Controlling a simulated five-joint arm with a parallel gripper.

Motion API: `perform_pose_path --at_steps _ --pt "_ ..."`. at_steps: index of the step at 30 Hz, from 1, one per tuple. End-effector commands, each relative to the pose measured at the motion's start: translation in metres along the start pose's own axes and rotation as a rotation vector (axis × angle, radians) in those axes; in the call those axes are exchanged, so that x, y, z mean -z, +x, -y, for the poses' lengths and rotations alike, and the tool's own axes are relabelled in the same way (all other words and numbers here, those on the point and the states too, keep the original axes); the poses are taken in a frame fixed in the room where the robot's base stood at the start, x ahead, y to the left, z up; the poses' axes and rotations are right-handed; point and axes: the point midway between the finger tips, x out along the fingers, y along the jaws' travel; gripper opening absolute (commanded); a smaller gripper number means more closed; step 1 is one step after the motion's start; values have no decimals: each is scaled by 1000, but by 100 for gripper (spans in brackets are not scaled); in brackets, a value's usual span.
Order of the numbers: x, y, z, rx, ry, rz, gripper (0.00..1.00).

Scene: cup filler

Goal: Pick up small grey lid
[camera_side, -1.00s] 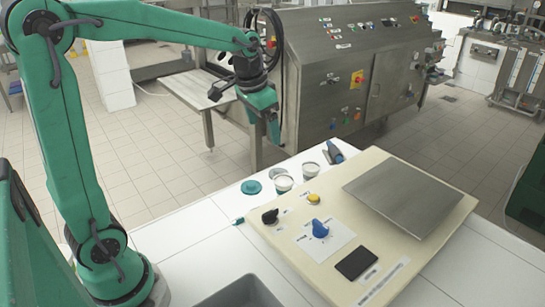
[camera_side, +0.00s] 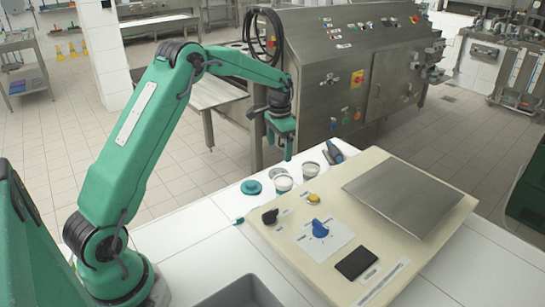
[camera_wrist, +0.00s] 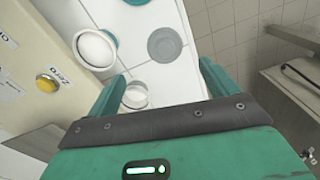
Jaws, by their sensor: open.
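The small grey lid (camera_wrist: 165,45) is a flat grey disc on the white table in the wrist view, just beyond and between my fingertips. In the side view the lid (camera_side: 276,172) is a faint grey patch behind the cups, below my gripper. My gripper (camera_wrist: 163,82) is open and empty, with its two green fingers apart. In the side view my gripper (camera_side: 285,152) hangs above the table, near the cups. It does not touch the lid.
Two cups, one whitish (camera_side: 283,184) and one beside it (camera_side: 310,171), stand close to the lid. A teal lid (camera_side: 251,187) lies to the left. A cream control panel (camera_side: 290,245) with a steel plate (camera_side: 403,195) is in front. White table is free at left.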

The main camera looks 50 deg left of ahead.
Motion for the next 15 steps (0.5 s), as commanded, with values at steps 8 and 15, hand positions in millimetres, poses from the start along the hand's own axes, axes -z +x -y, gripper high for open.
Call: perform_pose_path --at_steps 8,15 --pt "3 15 8 -7 5 13 86" --pt "3 24 8 -7 5 14 86"
